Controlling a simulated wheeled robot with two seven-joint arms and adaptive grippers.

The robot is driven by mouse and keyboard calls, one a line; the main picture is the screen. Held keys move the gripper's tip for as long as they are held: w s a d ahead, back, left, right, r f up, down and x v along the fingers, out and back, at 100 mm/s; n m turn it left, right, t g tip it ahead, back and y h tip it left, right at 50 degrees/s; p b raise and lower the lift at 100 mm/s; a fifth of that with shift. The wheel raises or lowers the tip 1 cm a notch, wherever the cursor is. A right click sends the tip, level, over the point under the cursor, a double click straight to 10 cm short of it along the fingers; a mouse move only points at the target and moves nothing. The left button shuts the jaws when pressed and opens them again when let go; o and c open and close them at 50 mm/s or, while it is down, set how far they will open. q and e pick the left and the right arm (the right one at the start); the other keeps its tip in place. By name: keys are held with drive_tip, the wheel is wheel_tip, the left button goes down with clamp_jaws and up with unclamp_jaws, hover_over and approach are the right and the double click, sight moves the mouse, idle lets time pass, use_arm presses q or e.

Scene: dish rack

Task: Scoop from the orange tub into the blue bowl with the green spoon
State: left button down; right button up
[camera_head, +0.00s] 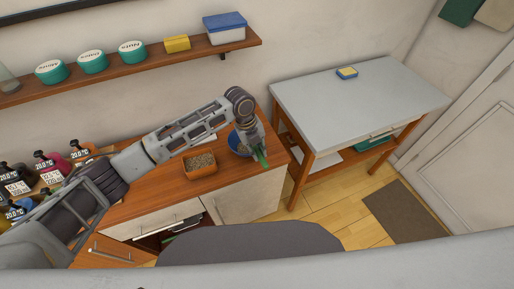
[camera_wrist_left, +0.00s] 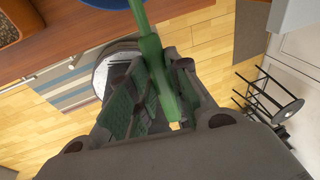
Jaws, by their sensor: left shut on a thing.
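My left gripper (camera_head: 256,150) is shut on the green spoon (camera_head: 262,158) at the right end of the wooden counter. In the left wrist view the gripper (camera_wrist_left: 155,105) grips the spoon's green handle (camera_wrist_left: 150,50), which runs up out of the picture; its scoop end is hidden. The blue bowl (camera_head: 235,143) stands on the counter beside and partly behind the gripper; its rim shows at the top of the wrist view (camera_wrist_left: 108,3). The orange tub (camera_head: 201,170), filled with brown grains, stands left of the bowl; a corner shows in the wrist view (camera_wrist_left: 8,32). My right gripper is out of view.
Several labelled bottles (camera_head: 55,168) crowd the counter's left side. A wall shelf (camera_head: 150,62) holds teal tins and a blue-lidded box (camera_head: 225,28). A grey-topped table (camera_head: 355,95) with a sponge (camera_head: 347,73) stands to the right. A drawer (camera_head: 170,232) is open below the counter.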

use_arm(q)
drive_tip(key=shift+d+r+y+p, duration=0.15)
drive_tip(key=shift+r+y+p, duration=0.25)
drive_tip(key=shift+p, duration=0.1)
drive_tip(key=shift+w+g+y, duration=0.1)
drive_tip(key=shift+g+y, duration=0.2)
drive_tip(key=shift+y, duration=0.3)
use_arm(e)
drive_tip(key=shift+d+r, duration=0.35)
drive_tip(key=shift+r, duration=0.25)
